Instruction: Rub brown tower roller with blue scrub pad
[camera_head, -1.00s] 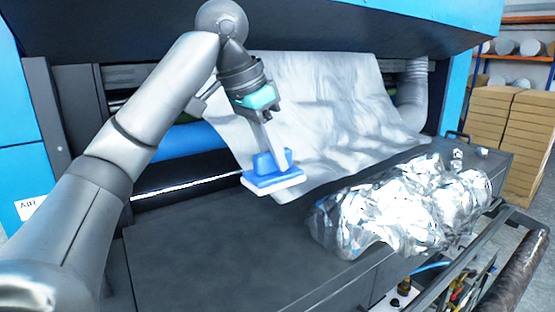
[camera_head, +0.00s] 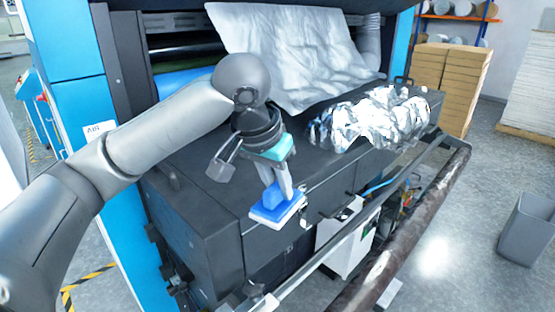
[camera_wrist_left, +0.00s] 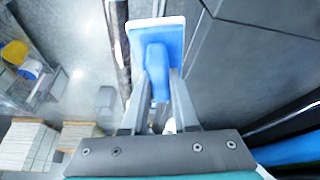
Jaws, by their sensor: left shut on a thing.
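My left gripper (camera_head: 277,192) is shut on the handle of the blue scrub pad (camera_head: 280,207), which has a white underside. It holds the pad near the front edge of the dark machine bench. In the left wrist view the pad (camera_wrist_left: 157,38) sits between the fingers (camera_wrist_left: 155,105). The brown roller (camera_head: 405,240) is a long, dark, mottled bar running diagonally in front of the machine, to the right of and below the pad. The pad is apart from it. The roller also shows as a dark strip in the left wrist view (camera_wrist_left: 118,45). My right gripper is not in view.
Crumpled silver foil (camera_head: 370,118) lies on the bench (camera_head: 215,195), and a silver sheet (camera_head: 295,55) hangs behind. A metal rail (camera_head: 345,240) runs between bench and roller. A grey bin (camera_head: 527,230) stands on the floor at right. Box stacks (camera_head: 450,75) stand behind.

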